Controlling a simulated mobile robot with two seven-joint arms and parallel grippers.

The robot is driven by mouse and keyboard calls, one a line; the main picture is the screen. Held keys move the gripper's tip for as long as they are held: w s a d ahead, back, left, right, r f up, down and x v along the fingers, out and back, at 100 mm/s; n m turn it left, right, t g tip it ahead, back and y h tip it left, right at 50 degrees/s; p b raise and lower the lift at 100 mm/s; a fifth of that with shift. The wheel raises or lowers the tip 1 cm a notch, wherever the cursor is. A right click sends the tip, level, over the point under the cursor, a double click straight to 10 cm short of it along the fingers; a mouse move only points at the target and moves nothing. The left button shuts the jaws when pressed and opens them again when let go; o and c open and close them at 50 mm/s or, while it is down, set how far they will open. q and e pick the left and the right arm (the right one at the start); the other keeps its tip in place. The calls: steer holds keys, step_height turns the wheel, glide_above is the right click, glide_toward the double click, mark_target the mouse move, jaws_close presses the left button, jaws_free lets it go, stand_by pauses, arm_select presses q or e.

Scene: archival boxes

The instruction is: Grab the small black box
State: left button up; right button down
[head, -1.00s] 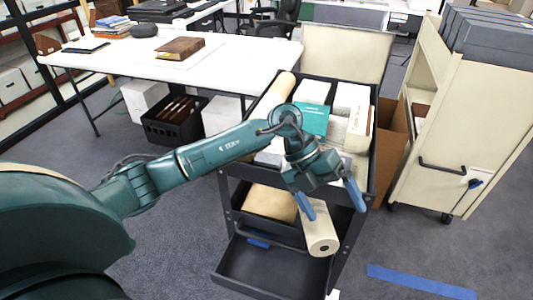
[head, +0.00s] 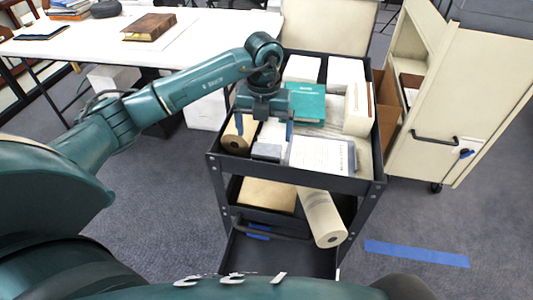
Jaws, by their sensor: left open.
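A small dark grey box (head: 266,152), the closest thing I see to a small black box, lies near the front edge of the black cart's top shelf (head: 300,179). My left gripper (head: 265,128) is open above and just behind this box, with its blue fingers pointing down and apart, nothing between them. I cannot tell the exact height of the fingertips above the shelf. My right gripper is not in view.
Around the box are a brown paper roll (head: 240,134), a white labelled sheet or folder (head: 322,154), a teal box (head: 307,102) and white boxes (head: 347,75). A long roll (head: 322,217) sticks out below. A beige cabinet (head: 450,95) stands right.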

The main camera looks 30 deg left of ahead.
mark_target(267, 149)
arm_select(q)
steer(key=f, duration=0.8)
steer(key=shift+w+d+f+p, duration=0.15)
steer(key=shift+w+p, duration=0.2)
steer(key=shift+w, duration=0.05)
steer(key=shift+c, duration=0.5)
steer(key=c, duration=1)
steer(key=shift+o, duration=0.2)
